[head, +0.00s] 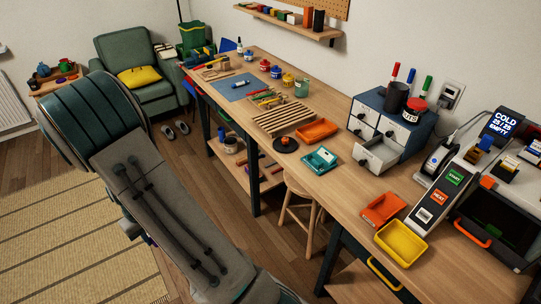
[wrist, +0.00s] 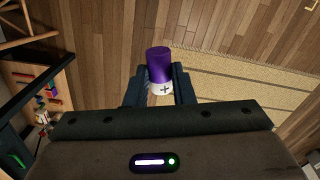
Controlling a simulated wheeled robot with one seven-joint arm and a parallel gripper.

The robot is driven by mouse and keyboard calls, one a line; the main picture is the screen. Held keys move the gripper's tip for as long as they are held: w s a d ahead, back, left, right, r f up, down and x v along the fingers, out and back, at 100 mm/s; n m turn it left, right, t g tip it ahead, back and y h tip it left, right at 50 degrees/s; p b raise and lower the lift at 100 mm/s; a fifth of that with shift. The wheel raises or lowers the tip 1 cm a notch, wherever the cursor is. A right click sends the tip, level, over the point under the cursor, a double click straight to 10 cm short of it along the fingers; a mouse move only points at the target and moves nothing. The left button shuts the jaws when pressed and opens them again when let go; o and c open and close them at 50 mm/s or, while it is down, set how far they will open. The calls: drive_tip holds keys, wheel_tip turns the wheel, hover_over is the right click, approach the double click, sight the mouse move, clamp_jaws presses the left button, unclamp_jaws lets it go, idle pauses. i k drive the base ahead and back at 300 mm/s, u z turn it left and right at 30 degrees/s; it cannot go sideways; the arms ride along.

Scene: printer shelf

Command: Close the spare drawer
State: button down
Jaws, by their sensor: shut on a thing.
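A small blue cabinet (head: 403,117) with white drawer fronts stands on the bench at the right. I cannot read any label saying which drawer is the spare one. In the wrist view my gripper (wrist: 160,79) is shut on a purple cylinder (wrist: 159,62) with a white end marked with a plus. It is held over the floor, away from the cabinet. In the head view my arm hides the gripper's fingers.
A black pen cup (head: 395,97) and a red-lidded jar (head: 413,109) stand on the cabinet. A teal tray (head: 320,160), an orange tray (head: 383,209) and a yellow tray (head: 402,243) lie on the bench in front. A wooden stool (head: 302,212) stands at the bench's front.

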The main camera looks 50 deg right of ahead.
sight(387, 165)
drive_tip(key=i, duration=1.55)
drive_tip(key=z, duration=3.25)
